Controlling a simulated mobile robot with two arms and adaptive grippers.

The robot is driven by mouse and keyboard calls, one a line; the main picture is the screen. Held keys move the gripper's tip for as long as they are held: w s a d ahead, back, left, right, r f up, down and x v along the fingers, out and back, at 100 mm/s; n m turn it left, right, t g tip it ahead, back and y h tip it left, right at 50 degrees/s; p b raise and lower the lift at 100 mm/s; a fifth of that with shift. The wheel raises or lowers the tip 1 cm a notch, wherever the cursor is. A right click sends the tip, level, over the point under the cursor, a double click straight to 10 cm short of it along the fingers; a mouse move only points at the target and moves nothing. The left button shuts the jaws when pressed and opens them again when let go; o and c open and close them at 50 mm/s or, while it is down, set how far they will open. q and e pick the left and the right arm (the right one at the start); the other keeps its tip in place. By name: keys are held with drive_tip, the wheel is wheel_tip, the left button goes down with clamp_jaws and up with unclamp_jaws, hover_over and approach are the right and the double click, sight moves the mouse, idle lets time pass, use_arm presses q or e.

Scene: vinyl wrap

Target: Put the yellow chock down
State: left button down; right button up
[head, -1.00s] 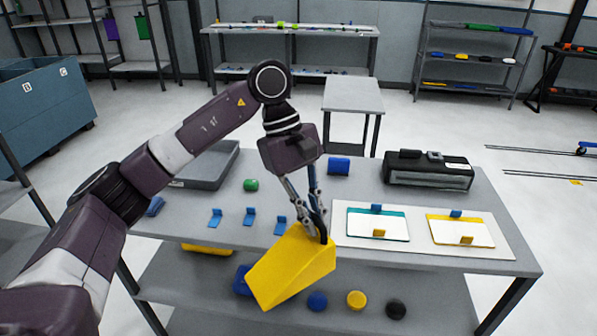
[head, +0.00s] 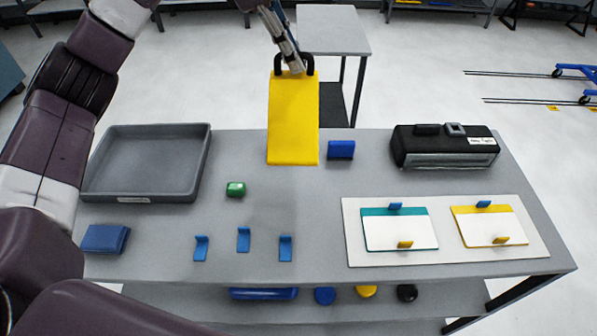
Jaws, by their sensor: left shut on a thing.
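The yellow chock (head: 293,122) is a wedge with a black handle on top. My left gripper (head: 290,66) is shut on that handle, and the chock hangs from it at the far side of the grey table (head: 300,214). Its lower edge appears over the table's back part, between the grey tray and a blue block. Whether it touches the table I cannot tell. My right gripper is not in view.
A black case (head: 445,147) stands at the back right. A white board (head: 362,257) with two cards lies front right. A small side table (head: 332,32) stands behind.

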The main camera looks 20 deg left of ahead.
use_arm(q)
drive_tip(key=shift+w+a+r, duration=0.15)
drive_tip(key=shift+w+r, duration=0.05)
drive_tip(key=shift+w, duration=0.15)
drive_tip(key=shift+w+a+f, duration=0.1)
drive_tip(key=shift+f, duration=0.15)
wheel_tip(320, 180, down, 19)
drive_tip(key=p, duration=0.4)
drive_tip(key=shift+f, duration=0.15)
drive_tip(key=c, duration=2.1)
unclamp_jaws()
drive_tip(key=shift+s, duration=0.2)
drive_tip(key=shift+o, duration=0.3)
